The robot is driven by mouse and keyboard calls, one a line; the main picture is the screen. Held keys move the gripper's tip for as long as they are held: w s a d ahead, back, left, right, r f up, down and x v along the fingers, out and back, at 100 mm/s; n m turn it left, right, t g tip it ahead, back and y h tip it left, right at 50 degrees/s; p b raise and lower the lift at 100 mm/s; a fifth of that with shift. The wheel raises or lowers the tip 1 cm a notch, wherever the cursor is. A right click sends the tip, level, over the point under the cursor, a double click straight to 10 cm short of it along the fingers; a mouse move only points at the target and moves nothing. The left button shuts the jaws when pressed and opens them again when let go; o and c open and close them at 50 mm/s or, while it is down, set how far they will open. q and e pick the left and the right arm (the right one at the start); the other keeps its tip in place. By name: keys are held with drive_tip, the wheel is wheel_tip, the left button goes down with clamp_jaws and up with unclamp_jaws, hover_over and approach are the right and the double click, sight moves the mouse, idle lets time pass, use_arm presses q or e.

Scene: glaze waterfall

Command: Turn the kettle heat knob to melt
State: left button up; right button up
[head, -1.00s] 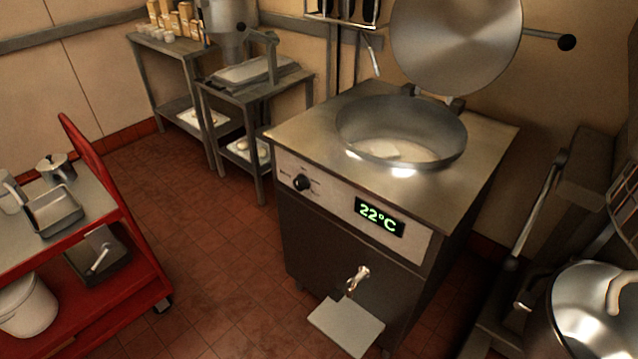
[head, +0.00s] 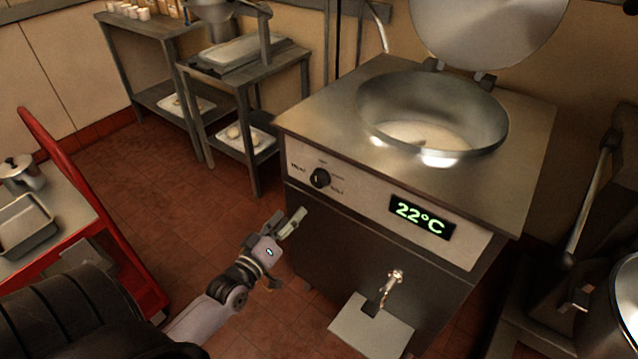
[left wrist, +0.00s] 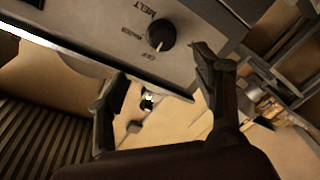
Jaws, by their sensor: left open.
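The kettle (head: 365,115) is a large steel unit with an open round bowl and a raised lid. Its black heat knob (head: 320,178) sits on the left of the front panel, with small labels around it. In the left wrist view the knob (left wrist: 161,34) has a pale pointer mark, and the word MELT is legible near it. My right gripper is out of view.
A green display (head: 422,217) on the panel reads 22°C. A tap (head: 392,286) and a small shelf (head: 370,328) stick out below. A red cart (head: 85,220) stands at left. Open floor lies between cart and kettle.

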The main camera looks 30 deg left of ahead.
sight(317, 184)
use_arm(q)
drive_tip(key=w, duration=0.8)
drive_tip(key=w+a, duration=0.1)
drive_tip(key=w, duration=0.4)
drive_tip(key=shift+f, duration=0.1)
drive_tip(key=shift+w, duration=0.35)
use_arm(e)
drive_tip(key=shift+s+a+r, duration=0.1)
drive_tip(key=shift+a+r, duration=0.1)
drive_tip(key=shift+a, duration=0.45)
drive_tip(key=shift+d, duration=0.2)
use_arm(q)
drive_tip(key=shift+c, duration=0.6)
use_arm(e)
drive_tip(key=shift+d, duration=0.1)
use_arm(q)
drive_tip(key=shift+c, duration=0.7)
drive_tip(key=c, duration=0.9)
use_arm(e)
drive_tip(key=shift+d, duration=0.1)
